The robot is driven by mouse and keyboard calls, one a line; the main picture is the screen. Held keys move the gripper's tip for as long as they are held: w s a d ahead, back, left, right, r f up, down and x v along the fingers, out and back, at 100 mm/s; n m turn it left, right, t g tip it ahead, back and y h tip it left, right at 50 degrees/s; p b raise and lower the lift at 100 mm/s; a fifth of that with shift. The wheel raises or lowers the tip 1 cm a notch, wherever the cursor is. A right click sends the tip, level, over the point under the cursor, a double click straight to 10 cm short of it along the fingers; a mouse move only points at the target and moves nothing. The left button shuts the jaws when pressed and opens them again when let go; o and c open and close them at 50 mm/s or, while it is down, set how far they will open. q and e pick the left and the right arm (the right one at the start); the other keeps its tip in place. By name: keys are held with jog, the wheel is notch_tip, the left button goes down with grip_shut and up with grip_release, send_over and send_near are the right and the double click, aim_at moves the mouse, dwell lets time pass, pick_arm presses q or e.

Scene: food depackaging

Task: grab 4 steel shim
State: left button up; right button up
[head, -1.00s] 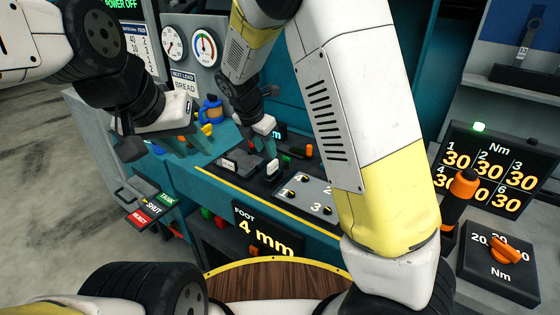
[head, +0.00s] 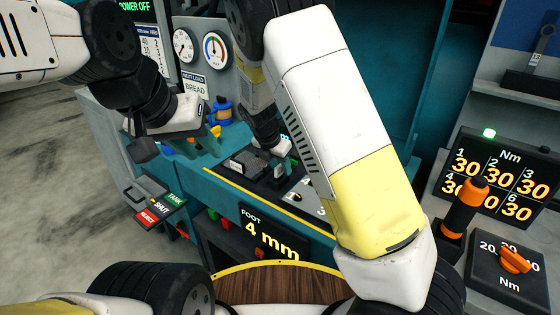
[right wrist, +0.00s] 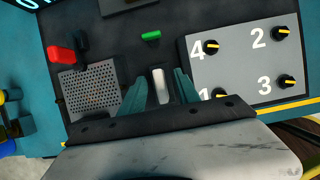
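The right wrist view shows an upright pale metal piece (right wrist: 160,86), which may be the steel shim; no label on it is readable. My right gripper (right wrist: 161,82) has its teal fingers on either side of this piece, with narrow gaps showing. In the head view my right gripper (head: 281,157) is low over the dark console top, partly hidden by its own arm. A pale tab (head: 279,172) shows just below it, and another pale tab (head: 236,165) stands further left. My left gripper (head: 205,142) hangs over the console's left end, fingers apart, apparently empty.
A panel with numbered knobs (right wrist: 245,68), a grille (right wrist: 90,92), a red block (right wrist: 60,54) and a green piece (right wrist: 150,35) surround my right gripper. A display (head: 265,236) reads "FOOT 4 mm". A torque readout (head: 497,175) and orange knob (head: 514,260) stand right.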

grip_shut()
jog(key=shift+r, duration=0.15)
